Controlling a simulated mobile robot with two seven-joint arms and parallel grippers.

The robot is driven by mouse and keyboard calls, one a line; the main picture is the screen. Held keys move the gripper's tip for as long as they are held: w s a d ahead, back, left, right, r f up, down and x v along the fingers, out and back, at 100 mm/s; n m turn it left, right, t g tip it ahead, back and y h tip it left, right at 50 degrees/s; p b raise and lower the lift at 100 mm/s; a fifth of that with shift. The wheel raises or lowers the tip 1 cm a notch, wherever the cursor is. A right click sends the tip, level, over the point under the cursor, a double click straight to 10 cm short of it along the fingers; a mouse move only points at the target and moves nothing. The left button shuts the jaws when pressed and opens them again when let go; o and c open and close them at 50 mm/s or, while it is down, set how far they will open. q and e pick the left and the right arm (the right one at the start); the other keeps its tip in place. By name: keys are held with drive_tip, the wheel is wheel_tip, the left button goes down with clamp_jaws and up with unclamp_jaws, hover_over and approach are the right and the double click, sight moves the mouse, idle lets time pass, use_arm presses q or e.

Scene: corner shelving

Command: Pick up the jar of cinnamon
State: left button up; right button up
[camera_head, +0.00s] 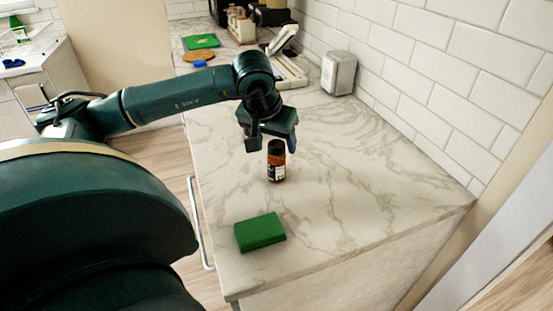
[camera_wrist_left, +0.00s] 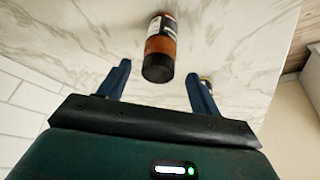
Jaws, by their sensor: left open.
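The jar of cinnamon (camera_head: 276,162) stands upright on the marble counter (camera_head: 330,200). It has a dark cap, a brown-orange body and a label. My left gripper (camera_head: 271,146) is open above and just behind the jar in the head view. In the left wrist view, the jar (camera_wrist_left: 161,47) shows between and beyond the two open fingers (camera_wrist_left: 160,82), with its dark cap toward the camera. I cannot tell whether the fingers reach around the cap; no grip on the jar shows. My right gripper is not in view.
A green sponge (camera_head: 260,232) lies on the counter in front of the jar. A white and grey container (camera_head: 338,73) stands by the tiled wall (camera_head: 450,80). A green board (camera_head: 201,41) and a round wooden board (camera_head: 198,56) lie farther back. Counter right of the jar is clear.

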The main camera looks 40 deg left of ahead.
sight(277, 162)
use_arm(q)
drive_tip(key=shift+x, duration=1.95)
drive_tip(key=shift+d, duration=0.15)
drive_tip(key=shift+c, duration=0.5)
drive_tip(key=c, duration=1)
drive_tip(key=shift+r, duration=0.1)
